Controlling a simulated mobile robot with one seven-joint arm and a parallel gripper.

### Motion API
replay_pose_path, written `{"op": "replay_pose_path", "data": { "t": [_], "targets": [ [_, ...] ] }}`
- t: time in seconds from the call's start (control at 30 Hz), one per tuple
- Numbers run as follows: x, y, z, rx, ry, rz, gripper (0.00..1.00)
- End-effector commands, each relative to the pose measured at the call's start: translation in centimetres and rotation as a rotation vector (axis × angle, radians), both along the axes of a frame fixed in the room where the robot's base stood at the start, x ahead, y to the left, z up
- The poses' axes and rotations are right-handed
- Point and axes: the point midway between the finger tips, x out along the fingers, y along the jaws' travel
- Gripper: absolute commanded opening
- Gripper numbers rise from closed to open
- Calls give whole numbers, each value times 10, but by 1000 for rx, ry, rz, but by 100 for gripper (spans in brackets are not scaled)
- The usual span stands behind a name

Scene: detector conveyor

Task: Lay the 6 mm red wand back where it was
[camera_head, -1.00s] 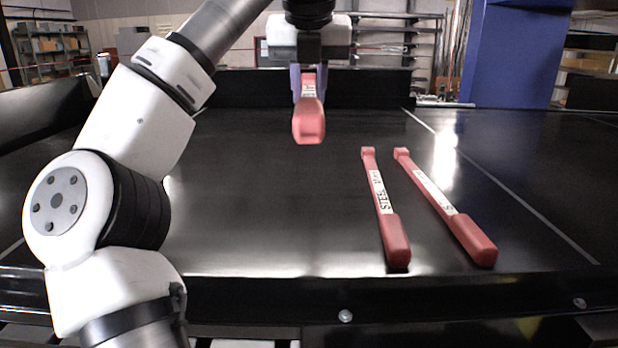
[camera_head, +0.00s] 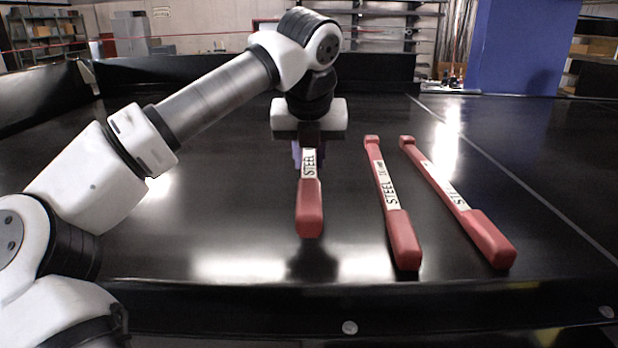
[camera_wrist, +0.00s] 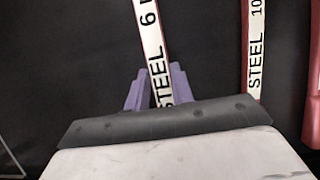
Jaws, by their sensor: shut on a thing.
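The 6 mm red wand (camera_head: 309,208) has a thick red handle toward me and a white label reading STEEL. My gripper (camera_head: 308,155) is shut on it from above, with purple fingers either side of the label. In the wrist view the wand's label (camera_wrist: 153,45) reads STEEL 6 between the fingers (camera_wrist: 157,88). The handle hangs a little above the black belt (camera_head: 220,200), with a dark reflection below it. The wand's far end is hidden behind my gripper in the head view.
Two more red wands lie on the belt to the right: a nearer one (camera_head: 403,240), labelled STEEL 10 in the wrist view (camera_wrist: 256,50), and a slanted one (camera_head: 488,238). A black front rail (camera_head: 230,300) edges the belt. The belt left of my gripper is clear.

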Motion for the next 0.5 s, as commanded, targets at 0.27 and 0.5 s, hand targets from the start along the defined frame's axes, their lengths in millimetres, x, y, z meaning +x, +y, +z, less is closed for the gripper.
{"op": "replay_pose_path", "data": {
  "t": [0.27,0.5],
  "targets": [
    [0,1,-28,1,1,0,0],
    [0,0,-50,1,-2,0,0]
  ]
}}
